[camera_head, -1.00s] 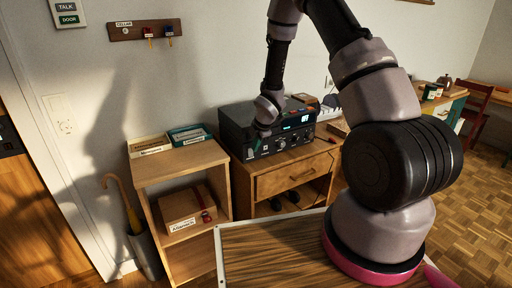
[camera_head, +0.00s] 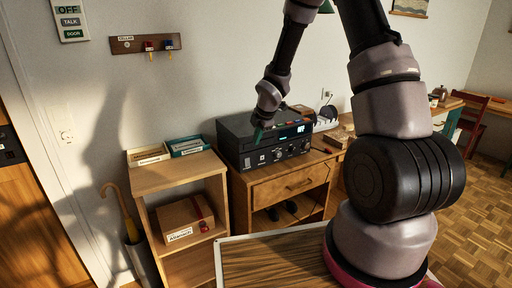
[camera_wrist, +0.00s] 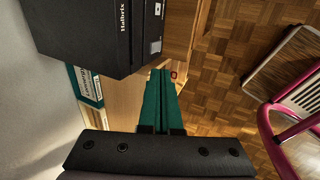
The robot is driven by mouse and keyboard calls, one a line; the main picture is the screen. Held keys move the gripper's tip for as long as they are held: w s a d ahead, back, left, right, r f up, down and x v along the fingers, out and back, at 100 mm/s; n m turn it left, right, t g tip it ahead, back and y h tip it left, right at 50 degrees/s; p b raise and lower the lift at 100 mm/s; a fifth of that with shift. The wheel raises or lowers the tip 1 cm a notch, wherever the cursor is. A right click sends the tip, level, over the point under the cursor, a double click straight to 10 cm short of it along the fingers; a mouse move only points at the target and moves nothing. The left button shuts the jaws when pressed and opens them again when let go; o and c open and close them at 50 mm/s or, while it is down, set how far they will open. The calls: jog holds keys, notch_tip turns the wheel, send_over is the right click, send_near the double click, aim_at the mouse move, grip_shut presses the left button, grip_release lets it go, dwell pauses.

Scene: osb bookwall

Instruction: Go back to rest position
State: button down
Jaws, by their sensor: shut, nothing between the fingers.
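My gripper (camera_wrist: 157,95) shows in the wrist view with its two green fingers together and nothing between them. In the head view my gripper (camera_head: 258,134) hangs in front of the left part of the black stereo unit (camera_head: 265,138), with its fingers pointing down. The stereo also fills the upper left of the wrist view (camera_wrist: 85,35). I cannot tell from the head view whether the gripper touches the stereo's front.
The stereo stands on a wooden cabinet (camera_head: 290,188) with a drawer. Left of it a wooden shelf (camera_head: 180,172) carries file boxes (camera_head: 168,149) and a cardboard box (camera_head: 187,218). An umbrella stand (camera_head: 141,255) and key rack (camera_head: 146,43) are further left.

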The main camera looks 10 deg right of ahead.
jog(key=shift+s+r, duration=0.1)
jog(key=shift+r, duration=0.2)
